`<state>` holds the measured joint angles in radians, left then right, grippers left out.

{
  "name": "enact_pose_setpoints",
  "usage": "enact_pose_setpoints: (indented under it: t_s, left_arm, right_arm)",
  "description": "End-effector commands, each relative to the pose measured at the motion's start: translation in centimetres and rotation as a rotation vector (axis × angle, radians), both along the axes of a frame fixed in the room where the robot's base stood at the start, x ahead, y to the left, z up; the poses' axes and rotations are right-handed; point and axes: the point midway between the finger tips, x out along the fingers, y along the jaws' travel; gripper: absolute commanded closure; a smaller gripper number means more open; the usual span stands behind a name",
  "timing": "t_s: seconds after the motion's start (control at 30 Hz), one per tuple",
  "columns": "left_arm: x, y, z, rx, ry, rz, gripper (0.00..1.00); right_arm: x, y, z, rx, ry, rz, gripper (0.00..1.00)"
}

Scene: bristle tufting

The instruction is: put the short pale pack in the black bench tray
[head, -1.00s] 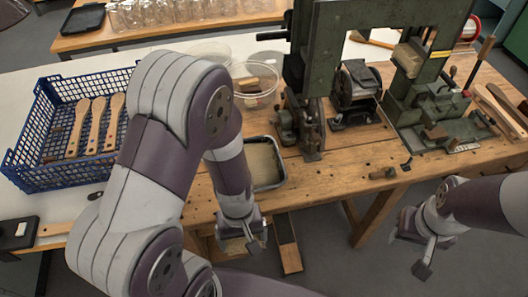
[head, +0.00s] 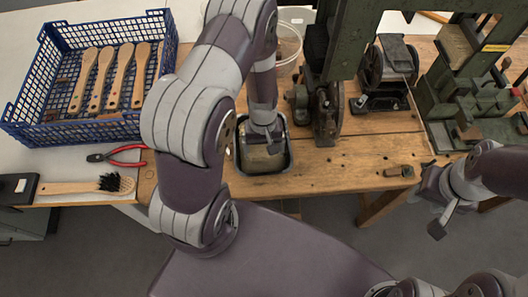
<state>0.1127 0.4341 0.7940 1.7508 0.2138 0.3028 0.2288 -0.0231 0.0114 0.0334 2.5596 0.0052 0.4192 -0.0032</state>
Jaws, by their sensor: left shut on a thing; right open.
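The black bench tray (head: 289,153) sits on the wooden bench near its front edge, left of the green machine. My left gripper (head: 264,139) points down over the tray and is shut on a pale pack (head: 262,160). The pack shows within the tray's rim, below the fingers. The gripper hides part of the pack, and I cannot tell whether it touches the tray floor. My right gripper (head: 434,217) is open and empty, in front of the bench at the right.
A blue crate (head: 75,135) with several wooden brush handles stands at the left. Red-handled pliers (head: 120,154) and a black-bristled brush (head: 90,186) lie in front of it. A clear tub (head: 289,50) stands behind the tray. The green machine (head: 342,45) stands close on its right.

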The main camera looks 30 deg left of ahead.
Motion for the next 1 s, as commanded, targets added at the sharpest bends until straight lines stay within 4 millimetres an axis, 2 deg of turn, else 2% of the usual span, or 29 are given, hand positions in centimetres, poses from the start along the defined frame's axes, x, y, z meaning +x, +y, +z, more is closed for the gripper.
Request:
enact_pose_setpoints:
  t_s: [0.1, 0.2, 0.57, 0.6, 0.63, 0.87, 1.0]
  left_arm:
    - [-0.1, 0.0, -2.2, 0.0, 0.006, 0.001, 0.42]
    - [-0.1, 0.0, -3.6, -0.001, 0.004, -0.001, 0.42]
    - [0.0, 0.0, -4.3, 0.0, 0.001, 0.0, 0.42]
    - [0.0, 0.0, -4.3, 0.0, 0.001, 0.0, 0.08]
    - [0.0, 0.0, -4.2, 0.0, 0.001, 0.0, 0.0]
    - [0.0, 0.0, -4.0, 0.0, 0.001, 0.0, 0.0]
    - [0.3, 0.1, -2.4, 0.001, -0.003, -0.001, 0.0]
  right_arm:
    - [0.0, 0.0, 0.2, 0.0, 0.0, 0.0, 0.57]
    - [0.0, 0.0, 0.3, 0.0, 0.0, 0.0, 0.57]
    - [0.0, 0.0, -0.1, 0.0, 0.0, 0.0, 0.57]
    - [0.0, 0.0, -0.1, 0.0, 0.0, 0.0, 0.57]
    - [0.0, 0.0, 0.0, 0.0, 0.0, 0.0, 0.57]
    - [0.0, 0.0, 0.1, 0.0, 0.0, 0.0, 0.57]
    - [0.0, 0.0, 0.2, 0.0, 0.0, 0.0, 0.57]
